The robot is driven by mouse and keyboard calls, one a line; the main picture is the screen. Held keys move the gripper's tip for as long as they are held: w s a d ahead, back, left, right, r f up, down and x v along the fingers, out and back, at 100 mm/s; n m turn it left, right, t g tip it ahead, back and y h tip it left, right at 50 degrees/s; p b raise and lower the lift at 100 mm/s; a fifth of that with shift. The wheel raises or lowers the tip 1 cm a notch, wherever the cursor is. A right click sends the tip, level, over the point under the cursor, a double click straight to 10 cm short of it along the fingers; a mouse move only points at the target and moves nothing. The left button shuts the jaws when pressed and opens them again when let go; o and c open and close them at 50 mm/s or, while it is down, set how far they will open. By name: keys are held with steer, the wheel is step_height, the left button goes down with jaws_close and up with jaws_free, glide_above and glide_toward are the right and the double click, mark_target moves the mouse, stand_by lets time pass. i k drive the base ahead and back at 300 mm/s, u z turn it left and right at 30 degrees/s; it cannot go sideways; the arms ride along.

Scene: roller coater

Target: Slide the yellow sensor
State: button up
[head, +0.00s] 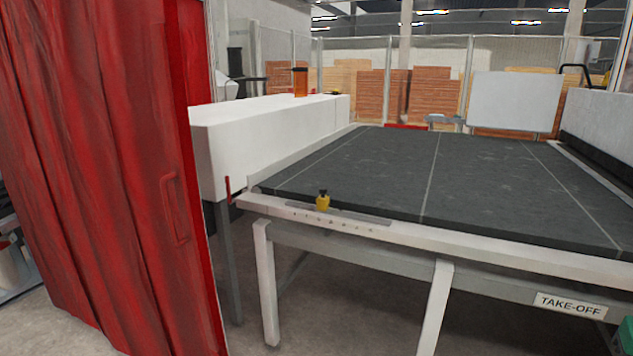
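The yellow sensor (322,202) is a small yellow block with a dark knob on top. It sits on the front rail (395,235) of the take-off table, near the left end of a grey slot strip (360,216). A row of small marks runs along the rail face below it. My gripper is not in view, and nothing touches the sensor.
The dark table top (460,185) with thin pale lines is bare. A red curtain (95,170) with a handle fills the left side. A white cabinet (265,140) stands behind it. Table legs (436,305) reach the open floor in front.

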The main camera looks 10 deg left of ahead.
mark_target(322, 200)
steer(key=u, duration=0.15)
steer(key=i, duration=0.9)
steer(key=u, duration=0.2)
